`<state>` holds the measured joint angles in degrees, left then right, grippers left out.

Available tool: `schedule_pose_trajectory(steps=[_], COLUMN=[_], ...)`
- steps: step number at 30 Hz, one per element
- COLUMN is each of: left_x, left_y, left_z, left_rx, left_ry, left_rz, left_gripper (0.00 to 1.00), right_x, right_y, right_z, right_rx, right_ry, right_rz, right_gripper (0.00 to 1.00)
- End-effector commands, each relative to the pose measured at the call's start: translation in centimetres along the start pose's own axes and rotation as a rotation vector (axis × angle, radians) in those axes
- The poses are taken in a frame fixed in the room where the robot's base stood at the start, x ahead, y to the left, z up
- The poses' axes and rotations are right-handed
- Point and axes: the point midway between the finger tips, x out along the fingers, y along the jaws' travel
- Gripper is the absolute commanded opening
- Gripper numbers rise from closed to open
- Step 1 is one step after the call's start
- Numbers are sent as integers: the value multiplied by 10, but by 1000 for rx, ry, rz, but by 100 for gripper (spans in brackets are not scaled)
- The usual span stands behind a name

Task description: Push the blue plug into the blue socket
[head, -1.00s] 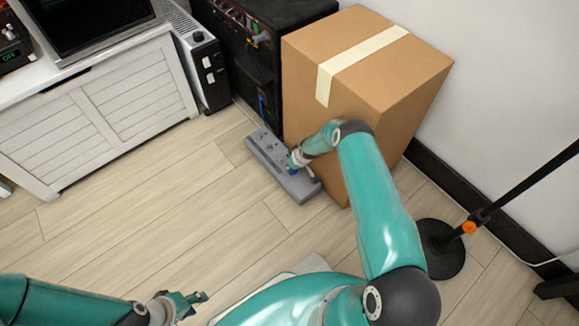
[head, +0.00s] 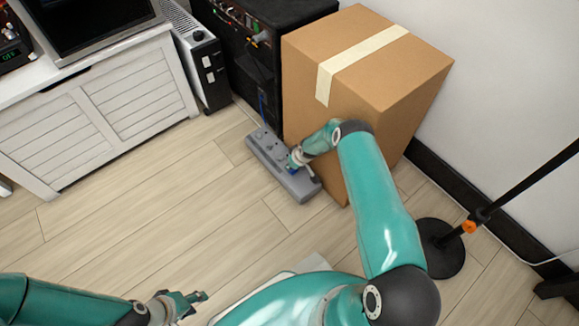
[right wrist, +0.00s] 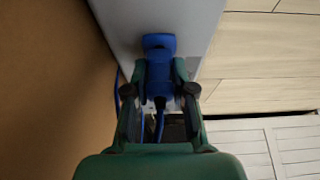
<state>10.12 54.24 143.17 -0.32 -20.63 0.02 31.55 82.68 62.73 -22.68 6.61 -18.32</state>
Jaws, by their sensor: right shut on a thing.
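The grey power strip (head: 302,190) lies on the floor between the cardboard box and the open floor. My right gripper (head: 294,163) is over its near half, tilted down at it. In the right wrist view my right gripper (right wrist: 160,88) is shut on the blue plug (right wrist: 160,72), whose front end points at the grey strip (right wrist: 190,22). A wider blue piece (right wrist: 159,42) shows at the plug's front against the strip. I cannot tell whether it is the blue socket or how deep the plug sits. My left gripper (head: 198,299) is empty, low in the head view, its fingers apart.
A large cardboard box (head: 345,85) stands right beside the strip and my right forearm. A black cabinet (head: 255,55) and a white heater (head: 198,55) stand behind. A black stand base (head: 440,250) is at the right. The floor at left is clear.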

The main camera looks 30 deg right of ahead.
Motion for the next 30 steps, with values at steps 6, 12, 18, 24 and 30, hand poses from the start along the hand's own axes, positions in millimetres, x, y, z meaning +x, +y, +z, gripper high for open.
schedule_pose_trajectory(steps=[6,12,18,24,30], left_x=[0,2,6,10,10], left_y=[0,-1,-2,-4,-4], left_z=[0,0,0,0,0], left_rx=[0,0,0,0,0], left_ry=[0,0,0,0,0], left_rz=[0,0,0,0,0], left_gripper=[40,40,40,40,40], right_x=[0,2,6,10,10], right_y=[0,0,0,0,0], right_z=[0,1,3,4,4], right_rx=[0,0,0,0,0], right_ry=[0,0,0,0,0], right_rz=[0,0,0,0,0], right_gripper=[0,0,0,0,41])
